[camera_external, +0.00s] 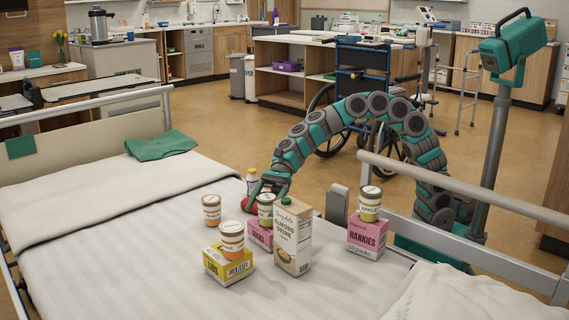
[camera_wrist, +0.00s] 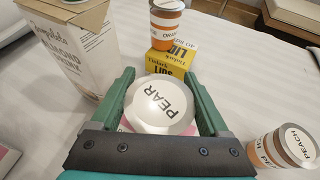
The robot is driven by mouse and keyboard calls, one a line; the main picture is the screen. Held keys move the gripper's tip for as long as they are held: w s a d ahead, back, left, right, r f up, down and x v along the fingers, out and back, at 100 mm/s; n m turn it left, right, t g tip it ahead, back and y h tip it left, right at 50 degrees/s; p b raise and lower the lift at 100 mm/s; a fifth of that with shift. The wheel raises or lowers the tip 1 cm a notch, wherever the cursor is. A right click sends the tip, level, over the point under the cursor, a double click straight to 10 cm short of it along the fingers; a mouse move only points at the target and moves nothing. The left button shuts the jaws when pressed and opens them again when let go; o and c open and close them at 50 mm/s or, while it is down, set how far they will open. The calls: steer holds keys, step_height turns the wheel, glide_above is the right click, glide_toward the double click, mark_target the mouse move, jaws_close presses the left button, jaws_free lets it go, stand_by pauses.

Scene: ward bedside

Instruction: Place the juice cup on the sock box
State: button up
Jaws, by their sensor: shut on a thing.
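My gripper (camera_wrist: 159,78) is shut on the pear cup, with one green finger on each side of its round white lid. The pear cup (camera_wrist: 162,104) is a juice cup with a pale lid reading PEAR. In the external view the pear cup (camera_external: 266,211) is upright, directly over the pink sock box (camera_external: 259,238). Its base appears at the box's top; I cannot tell whether it rests there or is slightly above. The carton partly hides the sock box. In the wrist view only a pink sliver shows under the cup.
A tall almond drink carton (camera_external: 292,240) stands close right of the sock box. An orange-banded cup (camera_external: 232,240) sits on a yellow box (camera_external: 228,268). A peach cup (camera_external: 211,212) stands left. An apple cup (camera_external: 369,205) tops the pink hankies box (camera_external: 367,238).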

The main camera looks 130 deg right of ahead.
steer(key=o, duration=1.4)
steer(key=shift+s+r, duration=0.15)
steer(key=shift+r, duration=0.05)
steer(key=p+v, duration=0.1)
steer(key=v, duration=1)
steer(key=shift+s+d, duration=0.2)
steer(key=shift+s, duration=0.05)
steer(key=shift+r, duration=0.1)
